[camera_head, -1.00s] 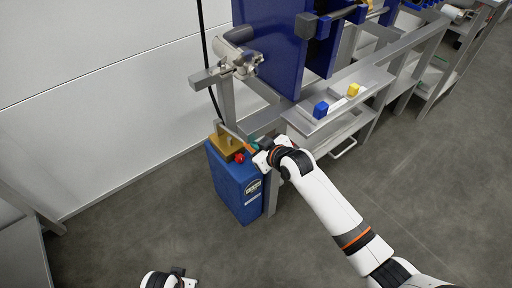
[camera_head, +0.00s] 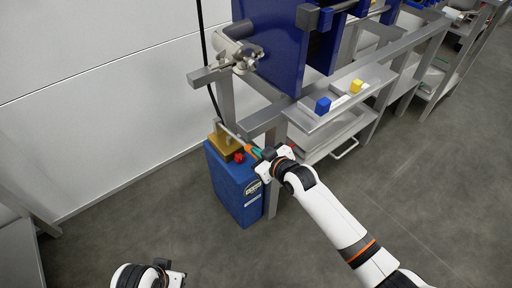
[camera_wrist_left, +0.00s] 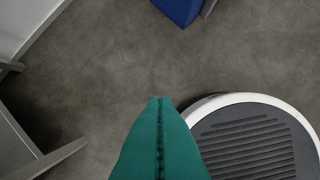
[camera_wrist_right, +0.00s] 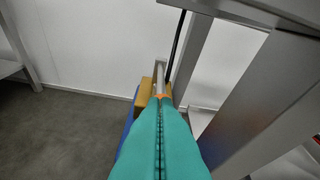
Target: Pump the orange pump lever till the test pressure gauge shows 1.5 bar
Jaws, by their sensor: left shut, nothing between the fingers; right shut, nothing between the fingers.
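The blue pump box (camera_head: 236,190) stands on the floor at the end of the steel frame, with a brass-coloured block (camera_head: 224,147) and a red knob (camera_head: 239,157) on top. The pump lever (camera_head: 231,131) is a thin metal rod with an orange grip, leaning toward my right gripper (camera_head: 256,151). In the right wrist view, my teal fingers (camera_wrist_right: 162,103) are shut, with the orange end (camera_wrist_right: 162,95) just at or beyond their tips; contact is unclear. My left gripper (camera_wrist_left: 160,102) is shut and empty above the floor. I cannot make out the test pressure gauge.
A steel frame (camera_head: 262,120) with a shelf carrying a blue block (camera_head: 322,106) and a yellow block (camera_head: 355,86) stands right of the pump. A pipe valve (camera_head: 238,64) is above it. A white wall is behind; the grey floor in front is open.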

